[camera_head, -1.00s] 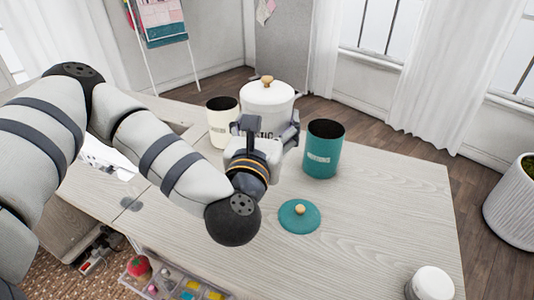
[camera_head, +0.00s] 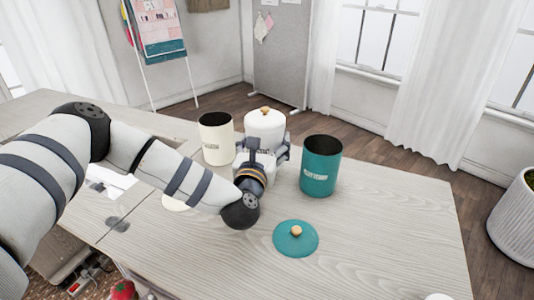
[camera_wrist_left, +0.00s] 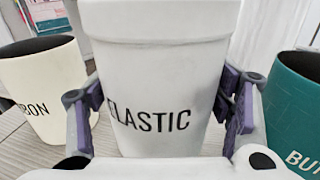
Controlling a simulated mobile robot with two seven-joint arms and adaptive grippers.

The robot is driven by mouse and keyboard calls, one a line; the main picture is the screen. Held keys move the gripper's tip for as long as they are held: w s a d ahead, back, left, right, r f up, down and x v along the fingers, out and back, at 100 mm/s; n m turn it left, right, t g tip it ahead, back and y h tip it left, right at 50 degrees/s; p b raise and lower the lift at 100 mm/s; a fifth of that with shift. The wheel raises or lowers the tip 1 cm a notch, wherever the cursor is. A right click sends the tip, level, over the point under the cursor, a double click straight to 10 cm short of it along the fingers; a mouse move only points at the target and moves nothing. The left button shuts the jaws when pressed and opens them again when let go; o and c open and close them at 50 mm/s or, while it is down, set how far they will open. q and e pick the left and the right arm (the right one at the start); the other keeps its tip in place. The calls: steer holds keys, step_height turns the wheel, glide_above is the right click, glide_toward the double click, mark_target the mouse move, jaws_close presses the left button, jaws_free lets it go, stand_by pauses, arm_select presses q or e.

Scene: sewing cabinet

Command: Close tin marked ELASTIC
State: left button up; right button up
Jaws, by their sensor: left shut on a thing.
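The white tin marked ELASTIC (camera_wrist_left: 150,100) stands upright on the table, with a white lid with a wooden knob (camera_head: 265,122) on its top in the head view. The lid's seat is too small to judge there. My left gripper (camera_head: 262,157) is around the tin's body. In the left wrist view its fingers (camera_wrist_left: 160,108) press on both sides of the tin, with the lettering between them. My right gripper is not in view.
A cream open tin (camera_head: 216,140) stands just left, and a teal open tin (camera_head: 320,165) just right. A teal lid with a wooden knob (camera_head: 295,240) lies on the table (camera_head: 400,225) in front. A cream lid (camera_head: 174,204) is partly behind my arm. The table's right side is mostly clear.

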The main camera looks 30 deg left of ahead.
arm_select(q)
steer(key=shift+w+r, duration=0.1)
steer(key=shift+r, duration=0.05)
steer(key=shift+w+a+f, duration=0.1)
steer(key=shift+w+f, duration=0.1)
steer(key=shift+f, duration=1.65)
steer(key=shift+f+b, duration=0.2)
steer(key=shift+b, duration=0.1)
steer(key=o, duration=1.2)
steer(key=shift+f, duration=0.15)
steer(key=o, duration=0.5)
